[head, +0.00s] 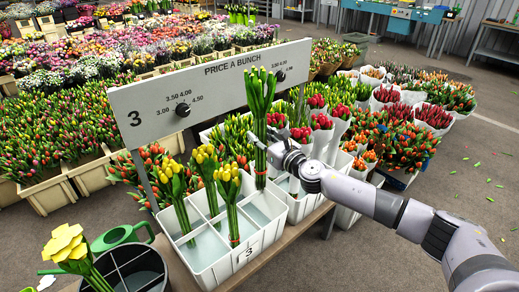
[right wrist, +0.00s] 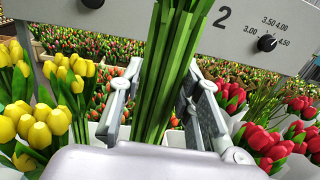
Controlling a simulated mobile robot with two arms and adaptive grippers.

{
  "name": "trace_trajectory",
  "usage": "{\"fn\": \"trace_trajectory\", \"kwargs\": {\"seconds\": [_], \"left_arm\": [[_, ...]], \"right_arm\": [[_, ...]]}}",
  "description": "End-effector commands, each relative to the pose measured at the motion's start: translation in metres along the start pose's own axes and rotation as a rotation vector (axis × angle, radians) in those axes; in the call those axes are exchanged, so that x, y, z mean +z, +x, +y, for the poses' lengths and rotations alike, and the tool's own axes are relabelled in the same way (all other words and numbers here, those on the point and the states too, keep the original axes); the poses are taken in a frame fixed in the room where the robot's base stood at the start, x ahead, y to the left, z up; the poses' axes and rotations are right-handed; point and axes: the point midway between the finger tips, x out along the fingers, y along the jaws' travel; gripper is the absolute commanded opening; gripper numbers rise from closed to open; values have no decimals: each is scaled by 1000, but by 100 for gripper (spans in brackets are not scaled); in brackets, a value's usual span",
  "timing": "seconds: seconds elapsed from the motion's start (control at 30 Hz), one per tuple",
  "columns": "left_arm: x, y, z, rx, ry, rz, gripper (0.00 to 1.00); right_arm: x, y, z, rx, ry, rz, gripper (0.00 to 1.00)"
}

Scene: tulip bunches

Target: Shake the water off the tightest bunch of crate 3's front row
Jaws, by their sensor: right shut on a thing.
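My right gripper (head: 268,143) is shut on a green, tightly closed tulip bunch (head: 259,92), held upright by its stems. The stems (right wrist: 172,70) run between both fingers in the right wrist view. A red band shows low on the stems, whose lower ends hang over or in a right-hand compartment of the white crate 3 (head: 247,253); I cannot tell which. Yellow bunches stand in other compartments of that crate: one at left (head: 172,185), one in the middle (head: 205,172), one at front right (head: 230,190). Water shows in the compartments. My left gripper is not in view.
A grey price board (head: 215,85) with dials stands close behind the held bunch. A dark divided bucket (head: 135,270) with yellow flowers and a green watering can (head: 122,236) are at lower left. White crates of red tulips (head: 320,122) stand to the right.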

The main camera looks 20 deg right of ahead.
Motion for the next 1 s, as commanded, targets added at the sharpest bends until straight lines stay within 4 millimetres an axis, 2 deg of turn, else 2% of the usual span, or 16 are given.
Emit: {"fn": "trace_trajectory", "kwargs": {"seconds": [0.07, 0.1, 0.23, 0.27, 0.43, 0.47, 0.53, 0.6, 0.7, 0.77, 0.8, 0.87, 0.9, 0.97, 1.0], "left_arm": [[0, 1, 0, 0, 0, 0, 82], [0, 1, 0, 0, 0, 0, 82], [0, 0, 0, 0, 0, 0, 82], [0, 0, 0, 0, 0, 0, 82], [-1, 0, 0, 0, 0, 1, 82], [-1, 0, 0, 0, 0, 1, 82], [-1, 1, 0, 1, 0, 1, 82], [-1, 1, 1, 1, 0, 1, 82], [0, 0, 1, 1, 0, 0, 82], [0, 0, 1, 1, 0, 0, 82], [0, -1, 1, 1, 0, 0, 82], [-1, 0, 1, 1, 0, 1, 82], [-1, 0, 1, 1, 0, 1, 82], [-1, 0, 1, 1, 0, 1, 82], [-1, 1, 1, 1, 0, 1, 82]], "right_arm": [[-15, -1, 4, 4, 8, 12, 0], [-37, -2, 6, 1, 15, 20, 0], [-56, -1, 4, 1, 13, 8, 0], [-55, -1, 3, 0, 8, 6, 0], [-2, 0, 0, 5, -8, -6, 0], [1, 0, 1, 4, -4, -1, 0], [-11, -1, 4, 4, 6, 10, 0], [-46, -3, 6, 0, 19, 21, 0], [-56, -1, 5, 1, 15, 8, 0], [-50, 0, 2, 2, 4, 3, 0], [-35, 1, 2, 7, -7, -7, 0], [-21, 0, -1, 3, -13, -2, 0], [-4, 1, 0, 5, -8, -6, 0], [0, 0, 1, 4, -2, 3, 0], [-7, -1, 3, 4, 4, 9, 0]]}}
